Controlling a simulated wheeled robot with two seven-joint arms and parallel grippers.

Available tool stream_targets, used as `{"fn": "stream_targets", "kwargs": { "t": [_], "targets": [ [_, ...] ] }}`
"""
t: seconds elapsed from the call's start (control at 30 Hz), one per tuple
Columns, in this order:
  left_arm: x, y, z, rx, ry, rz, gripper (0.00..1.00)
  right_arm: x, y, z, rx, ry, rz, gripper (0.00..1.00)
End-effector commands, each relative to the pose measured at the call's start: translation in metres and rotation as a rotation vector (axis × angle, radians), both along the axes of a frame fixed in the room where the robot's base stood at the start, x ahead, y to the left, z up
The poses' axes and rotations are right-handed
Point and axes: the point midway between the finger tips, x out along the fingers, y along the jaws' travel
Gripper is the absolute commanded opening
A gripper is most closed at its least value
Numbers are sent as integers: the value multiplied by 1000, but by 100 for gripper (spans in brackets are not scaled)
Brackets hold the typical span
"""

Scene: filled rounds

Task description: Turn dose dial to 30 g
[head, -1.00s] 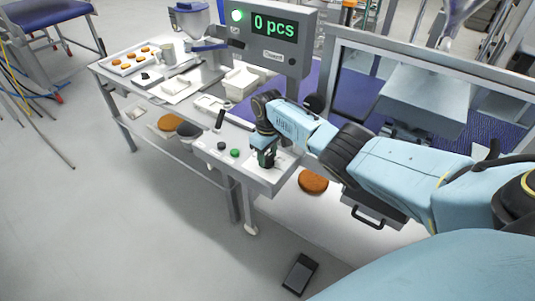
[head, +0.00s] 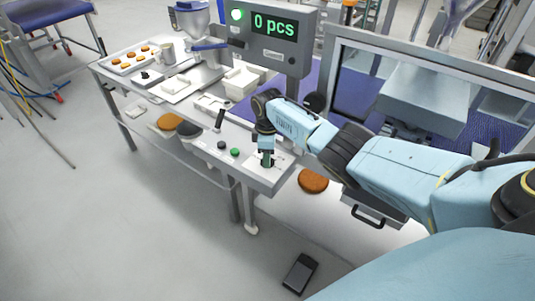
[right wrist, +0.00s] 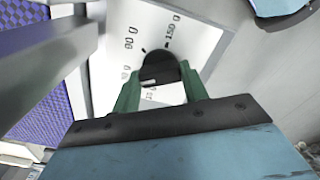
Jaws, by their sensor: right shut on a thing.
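The dose dial (right wrist: 158,68) is a black round knob on a pale scale plate (right wrist: 196,45), seen in the right wrist view. Printed labels around it include 150 g at the top; others at left and below are partly hidden. A short white mark shows on the dial's near-left part, close to a label reading about 15 g. My right gripper (right wrist: 160,84) has its green fingers on either side of the dial, shut on it. In the head view my right gripper (head: 267,160) points down at the panel's right end, hiding the dial. My left gripper is out of view.
The panel also carries a green button (head: 235,152), a black button (head: 221,145) and a black lever (head: 219,120). White bins (head: 241,80) and a tray of orange-brown rounds (head: 133,58) stand farther left on the table.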

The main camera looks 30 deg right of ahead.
Motion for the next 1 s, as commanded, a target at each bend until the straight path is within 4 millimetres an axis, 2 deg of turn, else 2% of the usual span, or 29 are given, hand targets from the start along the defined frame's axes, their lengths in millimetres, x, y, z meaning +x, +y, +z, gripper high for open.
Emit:
{"fn": "stream_targets", "kwargs": {
  "t": [0.4, 0.43, 0.57, 0.87, 1.0],
  "targets": [
    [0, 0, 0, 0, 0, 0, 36, 1, 1, 1, 3, -3, 5, 21],
    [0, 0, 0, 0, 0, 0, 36, 1, 1, 1, 3, -3, 5, 48],
    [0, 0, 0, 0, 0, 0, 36, 1, 0, 1, 2, -3, 5, 64],
    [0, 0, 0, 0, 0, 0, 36, 0, 0, 1, 0, -1, 5, 65],
    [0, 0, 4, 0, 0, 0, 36, 1, 0, 12, 1, -3, 6, 65]
  ]
}}
